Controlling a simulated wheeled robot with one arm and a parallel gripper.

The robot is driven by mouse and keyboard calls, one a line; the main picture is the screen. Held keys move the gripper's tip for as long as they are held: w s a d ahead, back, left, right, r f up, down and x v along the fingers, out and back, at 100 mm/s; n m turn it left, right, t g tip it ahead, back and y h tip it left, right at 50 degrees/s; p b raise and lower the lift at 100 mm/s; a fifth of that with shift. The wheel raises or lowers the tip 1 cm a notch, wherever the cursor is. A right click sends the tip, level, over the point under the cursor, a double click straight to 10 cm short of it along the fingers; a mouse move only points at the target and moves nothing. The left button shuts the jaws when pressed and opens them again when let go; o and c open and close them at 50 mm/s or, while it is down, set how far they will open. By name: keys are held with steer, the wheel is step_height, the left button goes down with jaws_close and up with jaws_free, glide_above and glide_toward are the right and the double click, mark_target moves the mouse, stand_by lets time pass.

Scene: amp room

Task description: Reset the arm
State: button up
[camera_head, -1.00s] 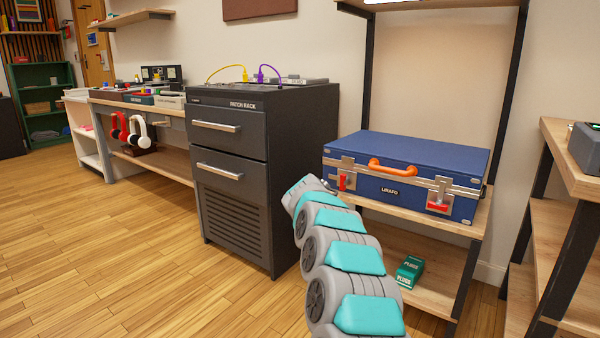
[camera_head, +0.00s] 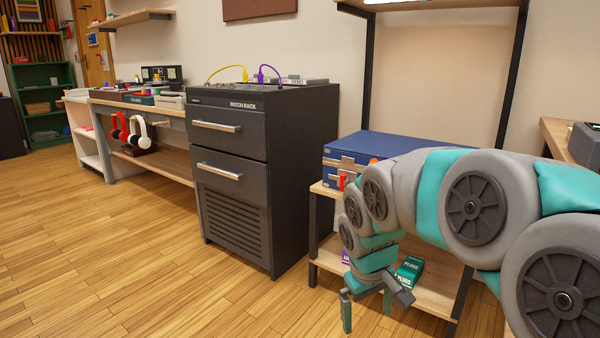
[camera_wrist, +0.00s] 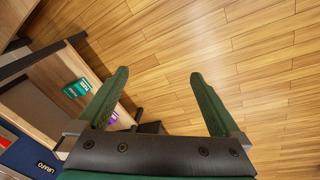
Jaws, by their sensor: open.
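My gripper (camera_head: 366,312) hangs below my bent arm, in front of the wooden shelf unit in the head view. Its two green fingers point down and are apart, with nothing between them. In the wrist view my gripper (camera_wrist: 158,98) is also open and empty, with wooden floor beyond the fingertips. My grey and teal arm covers much of the lower right of the head view.
A blue case (camera_head: 400,146) sits on the shelf unit, partly hidden by my arm. A green box (camera_head: 409,270) lies on its lower shelf. The dark patch rack (camera_head: 232,200) stands to the left. The floor (camera_head: 130,260) at front left is clear.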

steer(key=s+d+f+m+g+y, duration=0.1)
steer(key=s+f+m+g, duration=0.1)
steer(key=s, duration=1.2)
steer(key=s+d+f+m+g, duration=0.1)
steer(key=s+f+m+g, duration=0.15)
steer(key=s, duration=1.05)
steer(key=s+p+v, duration=0.2)
steer(key=p+v, duration=0.9)
steer(key=p, duration=0.1)
steer(key=shift+s+r+t, duration=0.35)
steer(key=shift+r+t, duration=0.1)
steer(key=shift+r, duration=0.25)
